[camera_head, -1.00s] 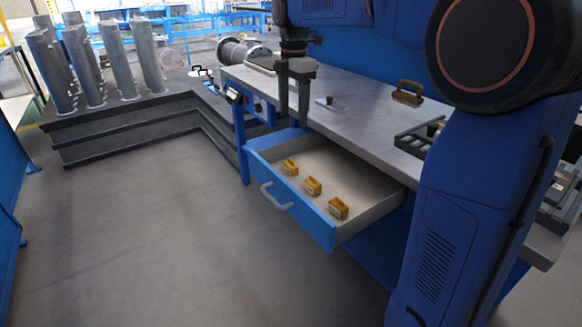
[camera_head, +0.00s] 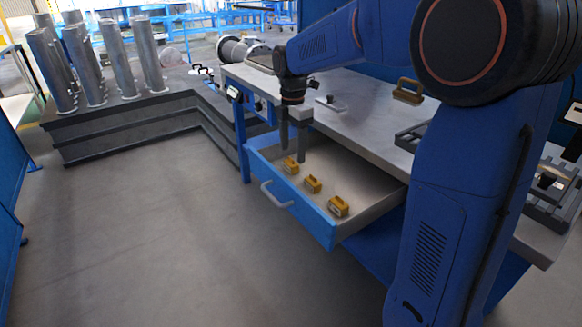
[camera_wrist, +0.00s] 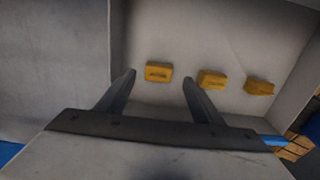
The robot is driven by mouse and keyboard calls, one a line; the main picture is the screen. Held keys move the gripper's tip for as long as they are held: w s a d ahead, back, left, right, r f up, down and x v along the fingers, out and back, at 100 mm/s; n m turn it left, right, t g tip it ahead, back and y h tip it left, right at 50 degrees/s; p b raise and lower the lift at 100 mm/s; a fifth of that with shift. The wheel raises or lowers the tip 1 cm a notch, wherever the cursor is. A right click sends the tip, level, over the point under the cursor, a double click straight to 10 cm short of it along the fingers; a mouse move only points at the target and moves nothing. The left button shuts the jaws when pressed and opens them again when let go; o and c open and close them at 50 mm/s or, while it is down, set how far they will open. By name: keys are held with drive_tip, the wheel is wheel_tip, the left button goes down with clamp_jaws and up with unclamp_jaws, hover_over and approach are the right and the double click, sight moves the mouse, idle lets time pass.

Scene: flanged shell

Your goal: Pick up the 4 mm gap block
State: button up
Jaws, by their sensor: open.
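Three small yellow blocks lie in a row in the open drawer (camera_head: 367,199). The left block (camera_head: 290,166) is below my gripper in the head view, and it shows in the wrist view (camera_wrist: 158,72) just beyond and between the fingertips. The middle block (camera_head: 312,183) also shows in the wrist view (camera_wrist: 211,79), and so does the right block (camera_head: 338,206), at the right (camera_wrist: 259,86). Labels on the blocks are too small to read, so I cannot tell which is the 4 mm one. My gripper (camera_head: 293,158) is open and empty, pointing down above the left block.
The blue drawer front with its grey handle (camera_head: 277,195) sticks out from the workbench (camera_head: 367,119). A brown-handled item (camera_head: 408,91) and a small plate with a knob (camera_head: 330,103) lie on the bench top. Metal cylinders (camera_head: 120,55) stand on a dark platform at left.

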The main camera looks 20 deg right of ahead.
sight(291, 159)
drive_tip(key=f, duration=0.4)
drive_tip(key=shift+a+f, duration=0.25)
drive_tip(key=shift+f, duration=0.15)
drive_tip(key=shift+w, duration=0.1)
drive_tip(key=shift+c, duration=0.2)
drive_tip(key=c, duration=1.4)
drive_tip(key=shift+r, duration=0.15)
